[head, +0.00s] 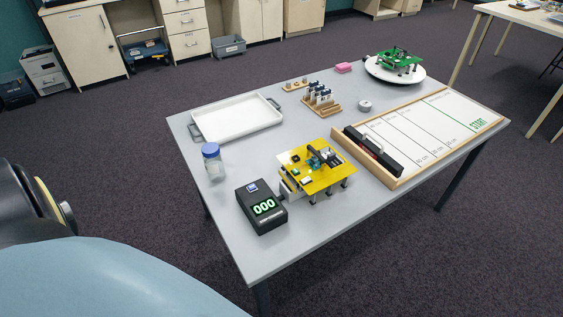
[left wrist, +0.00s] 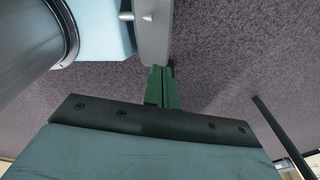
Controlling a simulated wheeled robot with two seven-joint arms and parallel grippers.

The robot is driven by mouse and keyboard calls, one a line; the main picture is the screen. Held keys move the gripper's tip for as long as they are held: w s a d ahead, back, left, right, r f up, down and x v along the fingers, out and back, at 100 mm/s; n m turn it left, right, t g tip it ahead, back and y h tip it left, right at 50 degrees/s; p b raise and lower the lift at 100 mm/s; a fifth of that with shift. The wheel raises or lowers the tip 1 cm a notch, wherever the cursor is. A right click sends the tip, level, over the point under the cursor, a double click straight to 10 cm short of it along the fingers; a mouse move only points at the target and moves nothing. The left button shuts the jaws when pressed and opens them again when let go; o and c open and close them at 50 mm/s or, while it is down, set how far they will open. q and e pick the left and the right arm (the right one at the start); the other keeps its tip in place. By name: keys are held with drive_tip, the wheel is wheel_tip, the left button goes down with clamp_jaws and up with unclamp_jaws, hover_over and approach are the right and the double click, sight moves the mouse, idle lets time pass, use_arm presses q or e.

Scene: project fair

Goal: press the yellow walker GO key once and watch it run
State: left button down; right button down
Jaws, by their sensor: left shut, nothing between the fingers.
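The yellow walker (head: 333,183), a yellow board on short dark legs with small parts on top, stands near the front edge of the grey table in the head view. Several small keys or parts sit on its board; I cannot tell which is the GO key. The walker does not show in the left wrist view. My left gripper (left wrist: 162,88) shows there with its green fingers together and empty, over dark carpet. In the head view I see no gripper fingers. My right gripper is in neither view.
A white tray (head: 236,118), wooden racks, a marked track board (head: 436,118) and a green walker (head: 398,62) on a white disc share the table (head: 310,240).

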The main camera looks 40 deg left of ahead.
use_arm(q)
drive_tip(key=w+d+r+m+t+h+p, duration=0.25)
drive_tip(key=w+r+m+p, duration=0.2)
drive_tip(key=w+r, duration=1.55)
drive_tip(key=w+d+r+m+t+h+p, duration=0.1)
drive_tip(key=w+d+r+m+t+p, duration=0.3)
drive_tip(key=w+r, duration=1.55)
drive_tip(key=w+a+r, duration=0.2)
drive_tip(key=w+a, duration=0.2)
drive_tip(key=a, duration=0.1)
drive_tip(key=w+a+r+m+t, duration=0.1)
drive_tip(key=w+a+r, duration=0.2)
drive_tip(key=a, duration=0.3)
drive_tip(key=w+a+r, duration=0.3)
drive_tip(key=w+a, duration=0.2)
drive_tip(key=shift+a+r+y+p, duration=0.25)
drive_tip(key=shift+y+p, duration=0.05)
drive_tip(key=shift+y, duration=0.15)
drive_tip(key=shift+f+m, duration=0.1)
drive_tip(key=shift+m, duration=0.15)
